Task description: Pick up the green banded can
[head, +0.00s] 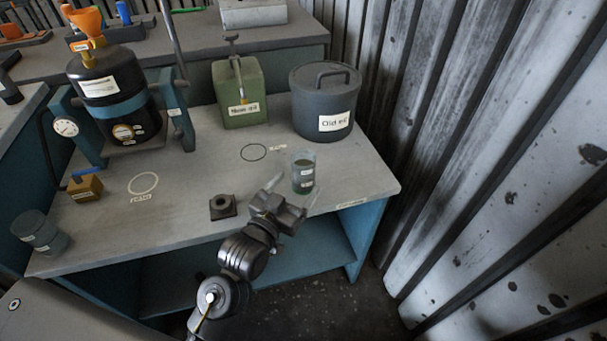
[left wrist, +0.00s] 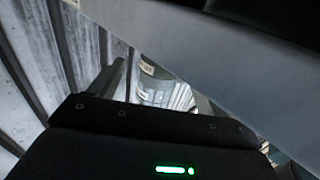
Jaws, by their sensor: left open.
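A small grey-green can (head: 303,174) with a greenish band and pale labels stands upright near the right front of the bench. My left gripper (head: 293,191) is open, with its fingers pointing at the can, one to each side of its near face. In the left wrist view the can (left wrist: 152,86) shows between the open fingers, partly hidden by a big grey surface. Whether the fingers touch it, I cannot tell. A similar grey can (head: 40,232) with labels stands at the left front corner. My right gripper is not in view.
On the bench (head: 190,215) stand a large lidded pot (head: 325,105), a green square canister (head: 239,95), a black tank in a blue stand (head: 112,95), a small brass block (head: 86,187) and a dark square block (head: 223,206). A corrugated wall (head: 470,120) closes the right side.

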